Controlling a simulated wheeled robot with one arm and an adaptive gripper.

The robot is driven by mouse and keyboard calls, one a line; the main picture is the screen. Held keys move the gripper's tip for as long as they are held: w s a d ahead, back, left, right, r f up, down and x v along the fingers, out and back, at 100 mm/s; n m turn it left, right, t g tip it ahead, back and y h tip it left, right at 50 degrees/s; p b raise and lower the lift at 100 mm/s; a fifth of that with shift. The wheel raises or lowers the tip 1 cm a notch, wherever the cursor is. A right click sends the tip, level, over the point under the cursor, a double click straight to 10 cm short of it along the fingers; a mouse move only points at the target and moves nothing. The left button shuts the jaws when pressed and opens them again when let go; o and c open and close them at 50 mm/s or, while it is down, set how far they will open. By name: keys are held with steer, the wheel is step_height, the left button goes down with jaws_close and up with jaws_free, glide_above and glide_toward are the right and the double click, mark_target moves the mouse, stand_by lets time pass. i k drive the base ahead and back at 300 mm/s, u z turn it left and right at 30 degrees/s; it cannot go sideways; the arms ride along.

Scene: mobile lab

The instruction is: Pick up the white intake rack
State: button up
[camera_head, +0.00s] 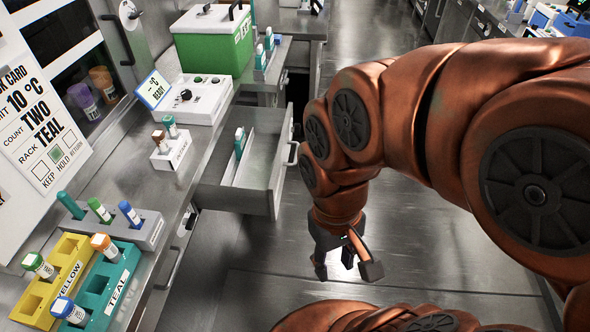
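The white intake rack (178,157) is a small white block with a partly legible label on its front. It stands upright on the steel counter at left, in front of the white control box. It holds a brown-capped tube (160,142) and a teal-capped tube (170,127). My gripper (346,268) hangs over the floor, to the right of and below the rack in the picture, well apart from it. Its fingers are spread and nothing shows between them.
An open drawer (265,190) juts from the counter between the rack and my gripper, with a tube inside. The control box (198,98) and green box (212,42) stand behind. Grey (150,231), yellow (68,252) and teal (122,272) racks stand nearer.

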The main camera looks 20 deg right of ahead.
mark_target(178, 149)
steer(key=u, duration=0.05)
steer(key=k, duration=0.6)
steer(key=z, duration=0.9)
steer(key=i, duration=3.15)
steer(key=z, duration=0.05)
